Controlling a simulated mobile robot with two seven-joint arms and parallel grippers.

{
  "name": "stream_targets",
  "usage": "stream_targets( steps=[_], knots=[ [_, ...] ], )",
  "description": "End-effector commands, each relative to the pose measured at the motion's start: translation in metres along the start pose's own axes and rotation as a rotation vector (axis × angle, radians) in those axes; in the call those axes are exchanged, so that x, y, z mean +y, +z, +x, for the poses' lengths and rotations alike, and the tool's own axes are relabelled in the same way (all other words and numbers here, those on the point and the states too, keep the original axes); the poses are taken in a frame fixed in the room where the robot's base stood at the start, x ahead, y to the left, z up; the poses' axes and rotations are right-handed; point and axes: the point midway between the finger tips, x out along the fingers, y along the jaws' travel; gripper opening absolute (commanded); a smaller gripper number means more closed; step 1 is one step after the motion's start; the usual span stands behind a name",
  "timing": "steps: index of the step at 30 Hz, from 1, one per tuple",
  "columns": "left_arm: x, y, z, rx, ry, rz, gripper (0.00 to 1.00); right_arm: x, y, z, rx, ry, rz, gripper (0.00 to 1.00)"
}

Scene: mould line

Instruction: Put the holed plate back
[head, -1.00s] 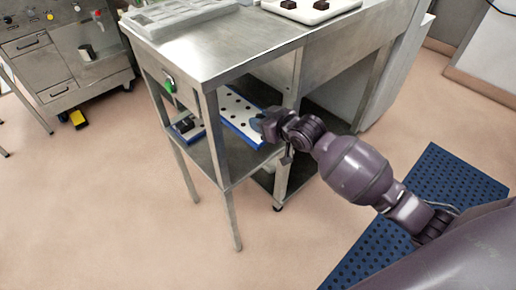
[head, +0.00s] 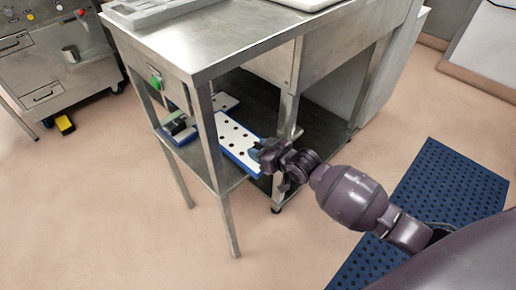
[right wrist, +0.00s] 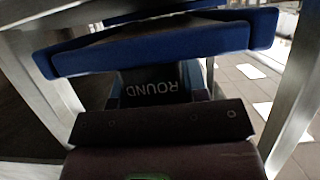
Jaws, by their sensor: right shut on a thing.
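The holed plate (head: 238,139) is a white board with dark round holes and a blue edge. It is at the lower shelf of the steel table, its near end over the shelf's front edge. I cannot tell whether it touches the shelf. My right gripper (head: 261,151) is shut on its near end. In the right wrist view the plate's blue edge (right wrist: 160,50) spans the top, and a dark piece marked "ROUND" (right wrist: 155,86) shows upside down beneath it. The jaw tips are partly hidden there. My left gripper is out of view.
Steel table legs (head: 220,170) stand close around the plate.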

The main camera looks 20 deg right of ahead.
Motion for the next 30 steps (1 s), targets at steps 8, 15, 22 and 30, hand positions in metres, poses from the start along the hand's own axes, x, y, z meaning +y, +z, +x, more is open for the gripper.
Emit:
stream_targets(
  steps=[8,15,22,30],
  knots=[
    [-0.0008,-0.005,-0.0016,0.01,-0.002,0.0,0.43,0.0004,-0.0042,0.0,0.008,0.0,-0.002,0.02],
    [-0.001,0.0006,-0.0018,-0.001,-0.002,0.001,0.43,0.0002,0.0007,0.0015,0.004,0.0,-0.001,0.49],
    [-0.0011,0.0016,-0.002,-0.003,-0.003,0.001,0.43,0.0003,0.0007,0.0015,0.004,0.0,-0.001,0.66],
    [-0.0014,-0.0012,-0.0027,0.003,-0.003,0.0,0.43,0.0005,-0.007,-0.0015,0.007,0.001,-0.002,0.66]
  ],
)
